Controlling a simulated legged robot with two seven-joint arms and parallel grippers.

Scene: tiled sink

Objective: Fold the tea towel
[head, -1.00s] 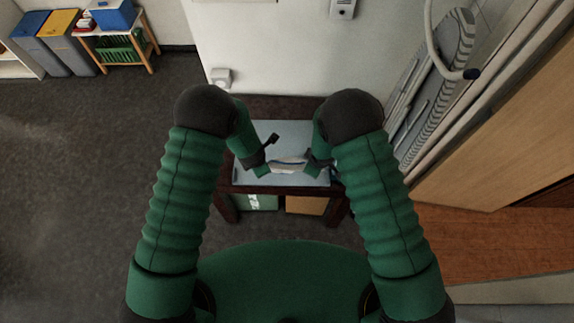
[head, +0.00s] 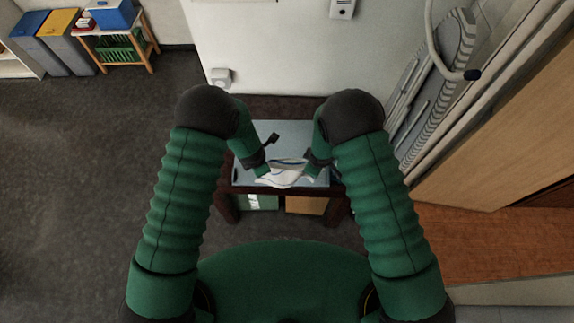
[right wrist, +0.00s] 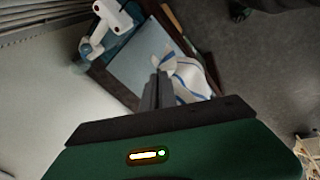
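The white tea towel with blue stripes (head: 286,179) is bunched near the front edge of the light table top, between my two grippers. In the right wrist view the towel (right wrist: 191,80) hangs in loose folds, with a peak at the fingertips. My right gripper (right wrist: 157,84) has its two fingers close together, and they appear shut on the towel. In the head view my right gripper (head: 315,168) is at the towel's right end. My left gripper (head: 262,170) is at its left end, but its fingers are too small and hidden to tell open from shut.
The dark-framed table (head: 245,189) stands against a white wall. Green and brown boxes (head: 305,205) are beneath it. A white and blue object (right wrist: 107,25) shows beyond the table top in the wrist view; I cannot tell what it is. Grey floor (head: 80,180) is clear at left.

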